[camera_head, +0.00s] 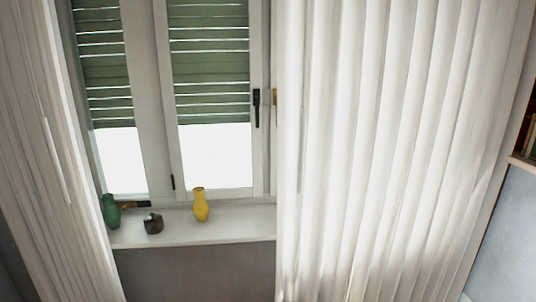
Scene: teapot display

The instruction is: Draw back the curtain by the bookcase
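A wide white pleated curtain (390,150) hangs over the right half of the view and covers the right part of the window. Its left edge falls just right of the black window handle. The bookcase (528,140) shows only as a sliver at the far right edge, with dark books on a shelf. A second white curtain (55,160) hangs bunched at the left. Neither of my grippers is in view.
The window (210,100) has green slatted blinds partly lowered. On the white sill (250,222) stand a green vase (110,211), a dark small pot (153,223) and a yellow vase (200,205). Grey wall shows below the sill and at the lower right.

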